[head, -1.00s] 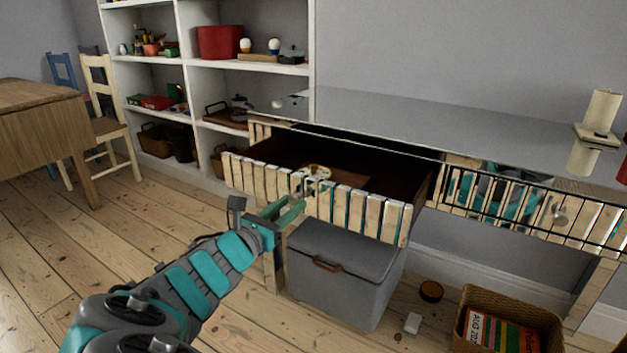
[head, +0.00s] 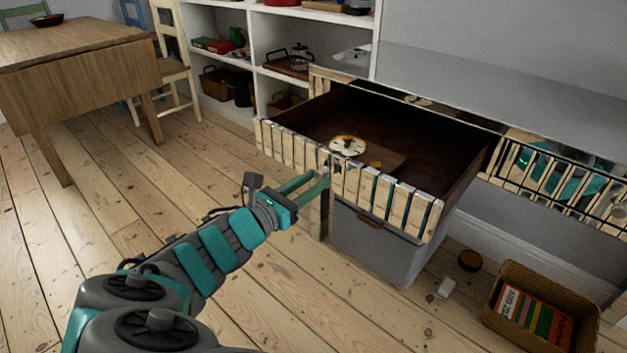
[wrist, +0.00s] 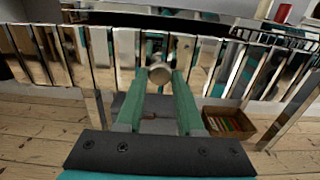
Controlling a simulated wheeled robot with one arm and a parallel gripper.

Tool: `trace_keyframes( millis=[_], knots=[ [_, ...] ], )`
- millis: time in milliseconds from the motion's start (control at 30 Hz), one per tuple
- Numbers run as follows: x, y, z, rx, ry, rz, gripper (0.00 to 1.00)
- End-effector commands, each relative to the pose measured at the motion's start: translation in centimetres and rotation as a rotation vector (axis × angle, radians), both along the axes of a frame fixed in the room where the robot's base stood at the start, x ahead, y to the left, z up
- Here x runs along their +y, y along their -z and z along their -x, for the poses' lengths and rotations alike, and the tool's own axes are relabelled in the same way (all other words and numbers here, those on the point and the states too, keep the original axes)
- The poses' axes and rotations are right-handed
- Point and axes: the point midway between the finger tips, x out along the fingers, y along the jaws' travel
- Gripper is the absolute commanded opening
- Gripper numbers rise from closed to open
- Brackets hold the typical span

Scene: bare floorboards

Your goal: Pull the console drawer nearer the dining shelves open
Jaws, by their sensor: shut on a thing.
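The console (head: 470,82) has a grey top and a mirrored, slatted front. Its drawer nearer the dining shelves (head: 410,205) is pulled well out, showing a dark brown inside with a round pale dial-like thing (head: 348,146) in it. My gripper (head: 324,178) is at the middle of that drawer's front. In the wrist view my gripper (wrist: 160,80) has its two green fingers on either side of the round knob (wrist: 160,73), shut on it. The white dining shelves (head: 262,50) stand behind, left of the console.
A grey lidded box (head: 375,250) stands on the floor under the open drawer. A wicker basket of magazines (head: 545,305), a small round jar (head: 469,261) and a white block (head: 445,288) lie to the right. A wooden table (head: 90,65) and cream chair (head: 178,70) stand left. Floor at left is clear.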

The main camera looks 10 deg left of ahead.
Motion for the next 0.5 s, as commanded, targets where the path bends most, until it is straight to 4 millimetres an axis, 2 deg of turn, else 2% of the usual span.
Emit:
trace_keyframes(
  millis=[33, 67, 100, 300, 500],
  knots=[
    [-0.03, -0.01, 0.00, 0.001, 0.000, 0.001, 0.00],
    [-0.02, -0.01, -0.01, 0.001, 0.000, 0.001, 0.39],
    [-0.02, -0.01, -0.01, 0.000, 0.000, 0.000, 0.43],
    [0.00, 0.01, -0.02, 0.001, 0.000, 0.001, 0.66],
    [0.00, 0.01, -0.02, 0.001, 0.000, 0.001, 0.66]
  ],
)
